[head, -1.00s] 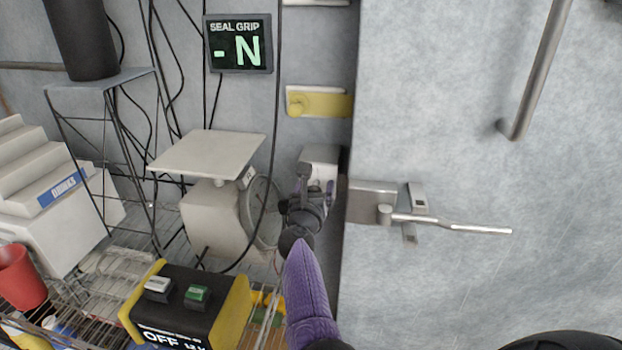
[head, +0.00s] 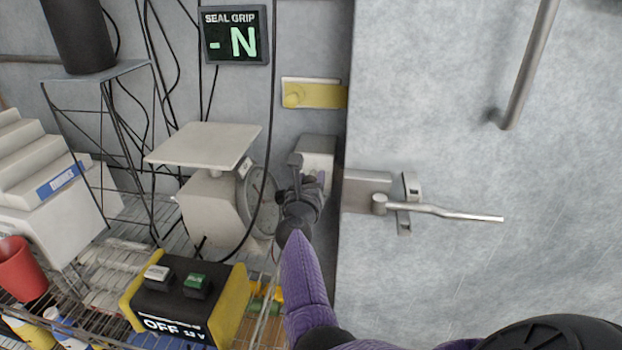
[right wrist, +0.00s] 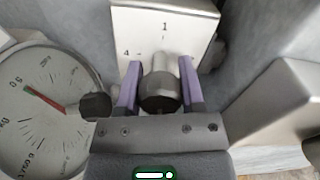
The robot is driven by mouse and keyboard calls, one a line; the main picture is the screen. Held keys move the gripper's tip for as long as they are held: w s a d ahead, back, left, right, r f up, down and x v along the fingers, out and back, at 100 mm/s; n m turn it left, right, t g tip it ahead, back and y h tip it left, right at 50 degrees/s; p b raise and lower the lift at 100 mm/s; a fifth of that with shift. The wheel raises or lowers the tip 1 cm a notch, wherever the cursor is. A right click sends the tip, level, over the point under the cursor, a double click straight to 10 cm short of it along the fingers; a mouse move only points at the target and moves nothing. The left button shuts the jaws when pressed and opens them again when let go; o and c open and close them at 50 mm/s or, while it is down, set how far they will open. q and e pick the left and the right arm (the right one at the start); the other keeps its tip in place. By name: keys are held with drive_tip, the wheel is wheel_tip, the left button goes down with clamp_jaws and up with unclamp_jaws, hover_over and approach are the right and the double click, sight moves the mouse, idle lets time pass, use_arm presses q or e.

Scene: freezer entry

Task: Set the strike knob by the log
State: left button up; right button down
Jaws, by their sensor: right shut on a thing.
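The strike knob (right wrist: 161,88) is a grey metal cylinder with a dark round end. It sits on the front of a pale box (right wrist: 135,20) marked "1" at the top and "4" at the left. The box also shows in the head view (head: 318,152), beside the door's edge. My right gripper (right wrist: 160,85) has its purple fingers on both sides of the knob, shut on it. In the head view the right gripper (head: 312,182) hides the knob. My left gripper is not in view. I cannot make out a log.
A steel door handle (head: 440,211) juts out to the right of the gripper. A dial scale (head: 215,200) stands close on the left, with a cable hanging past it. A black-and-yellow switch box (head: 180,305) sits on the wire shelf below. A display (head: 236,35) reads "SEAL GRIP - N".

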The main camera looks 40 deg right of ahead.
drive_tip(key=n+p, duration=0.1)
drive_tip(key=n, duration=0.3)
drive_tip(key=shift+r, duration=0.1)
drive_tip(key=n+p, duration=0.1)
drive_tip(key=n, duration=0.2)
drive_tip(key=n+p, duration=0.1)
drive_tip(key=n, duration=0.4)
drive_tip(key=shift+p, duration=0.35)
drive_tip(key=n, duration=0.2)
drive_tip(key=shift+n+p, duration=0.3)
drive_tip(key=shift+n, duration=0.8)
drive_tip(key=shift+f+n, duration=0.2)
drive_tip(key=shift+n, duration=0.1)
